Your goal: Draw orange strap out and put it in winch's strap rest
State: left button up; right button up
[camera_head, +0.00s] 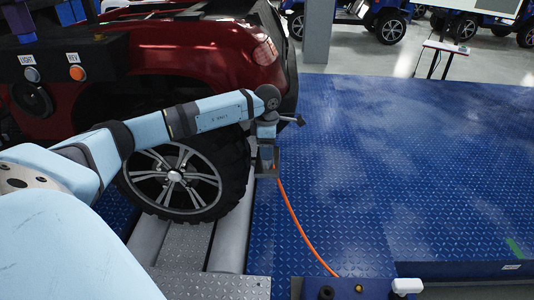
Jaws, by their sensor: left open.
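The orange strap (296,224) runs as a thin curved line over the blue floor plates. Its lower end meets a dark unit at the bottom edge. Its upper end reaches my left gripper (267,173), which hangs beside the wheel's right side. My left gripper is open; whether the strap lies between its fingers or behind them I cannot tell. The dark unit (345,290) is cut off by the frame, and I cannot tell whether it is the winch or where a strap rest is. My right gripper is not in view.
A dark red vehicle (190,48) stands at the left, its wheel (175,178) by metal rollers (233,235). A control box (65,75) hangs upper left. A white-topped object (407,287) sits at the bottom edge. The blue tread-plate floor (420,170) at the right is clear.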

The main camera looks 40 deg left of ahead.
pick_arm(q)
jog(key=c, duration=1)
jog(key=shift+c, duration=0.2)
notch_tip(320, 180, up, 20)
jog(key=p, duration=0.1)
jog(key=shift+p, duration=0.3)
